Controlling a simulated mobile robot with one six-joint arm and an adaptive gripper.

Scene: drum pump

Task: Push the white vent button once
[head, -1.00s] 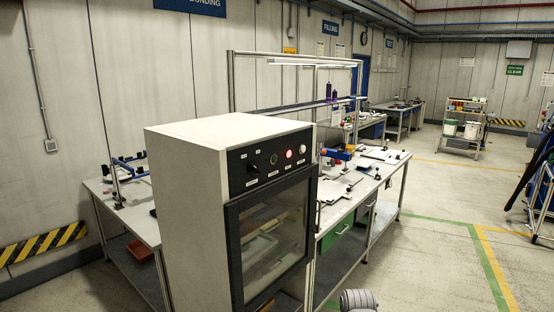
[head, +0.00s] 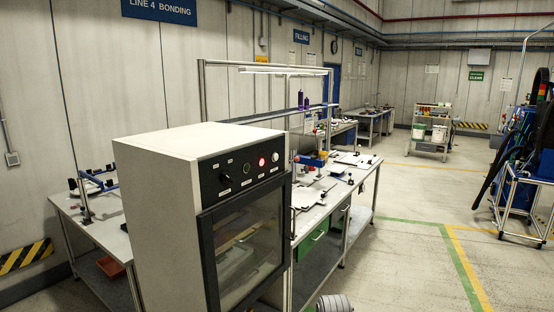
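The white vent button (head: 276,156) is a small round pale knob at the right end of the black control panel (head: 238,185). The panel is at the top front of a tall beige cabinet (head: 160,230). Left of the white button is a red lit button (head: 262,161), then a dark button and a black knob. Nothing touches or covers the white button. My gripper's fingers do not show; only a grey ribbed piece, which looks like part of my arm, shows at the bottom edge, well below the panel.
The cabinet's dark-framed glass door (head: 245,250) is closed below the panel. A long workbench (head: 325,222) with fixtures stands behind and to the right. Open floor (head: 400,270) lies right of the bench, with green and yellow lines. A blue machine (head: 515,150) stands far right.

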